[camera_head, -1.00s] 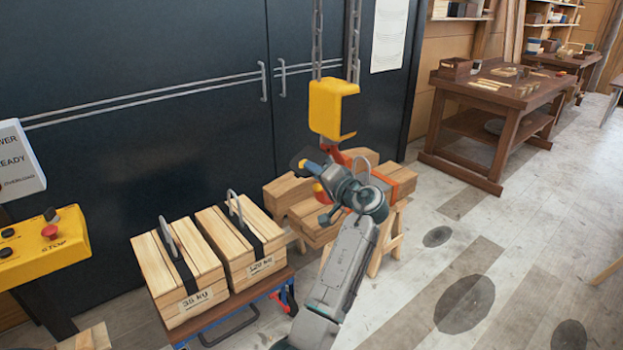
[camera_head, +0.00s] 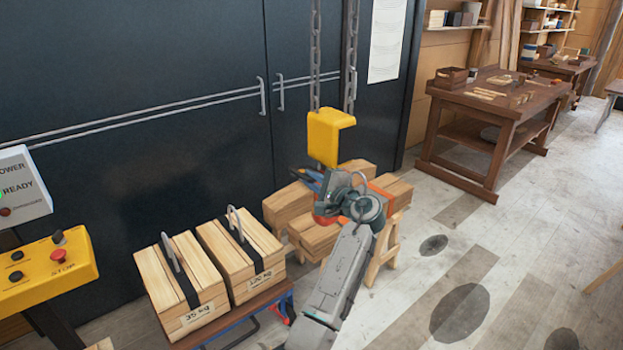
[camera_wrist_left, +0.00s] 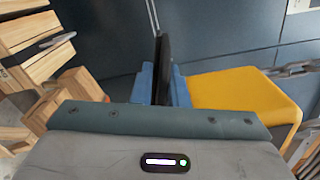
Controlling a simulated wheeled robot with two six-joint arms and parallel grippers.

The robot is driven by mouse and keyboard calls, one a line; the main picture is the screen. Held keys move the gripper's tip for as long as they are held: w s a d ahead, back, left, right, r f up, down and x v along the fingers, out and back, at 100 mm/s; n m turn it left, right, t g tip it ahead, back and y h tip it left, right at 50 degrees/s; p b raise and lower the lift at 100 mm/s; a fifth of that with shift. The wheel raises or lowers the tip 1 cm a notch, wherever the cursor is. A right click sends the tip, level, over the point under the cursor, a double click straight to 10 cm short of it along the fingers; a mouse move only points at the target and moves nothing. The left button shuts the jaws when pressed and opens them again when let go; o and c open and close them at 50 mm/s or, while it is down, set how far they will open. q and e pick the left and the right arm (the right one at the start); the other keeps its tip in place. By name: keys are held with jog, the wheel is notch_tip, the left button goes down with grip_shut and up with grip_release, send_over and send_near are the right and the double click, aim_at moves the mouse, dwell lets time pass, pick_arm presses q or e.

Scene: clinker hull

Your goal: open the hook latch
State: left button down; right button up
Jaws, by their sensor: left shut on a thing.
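A yellow hoist block (camera_head: 326,140) hangs on chains in front of the dark doors; it also shows at right in the left wrist view (camera_wrist_left: 245,95). My left gripper (camera_head: 313,180) is just below the block in the head view, its blue fingers partly hidden by my wrist. In the left wrist view its blue fingers (camera_wrist_left: 162,84) are shut on a dark, flat, upright piece (camera_wrist_left: 162,55), left of the yellow block. I cannot tell whether this piece is the latch. The hook and its latch are not clearly visible under the block. My right gripper is not in view.
Wooden crates with metal handles stand on a cart (camera_head: 240,335). Wooden beams (camera_head: 290,203) lie on a trestle behind my arm. A yellow control box (camera_head: 45,272) stands at left. A workbench (camera_head: 490,110) stands at right, with clear floor before it.

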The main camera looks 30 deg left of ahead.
pick_arm(q)
jog(key=shift+w+r+m, duration=0.1)
jog(key=shift+r+m, duration=0.2)
jog(key=shift+r, duration=0.15)
jog(key=c, duration=1.5)
grip_release()
jog(key=shift+d, duration=0.1)
jog(key=shift+c, duration=0.2)
jog(key=shift+s+d+f+b, duration=0.25)
jog(key=shift+d+f+b, duration=0.1)
jog(key=shift+d, duration=0.1)
jog(key=b+v, duration=0.3)
jog(key=v, duration=0.3)
jog(key=shift+d+r, duration=0.25)
jog(key=shift+r, duration=0.05)
jog(key=shift+s, duration=0.15)
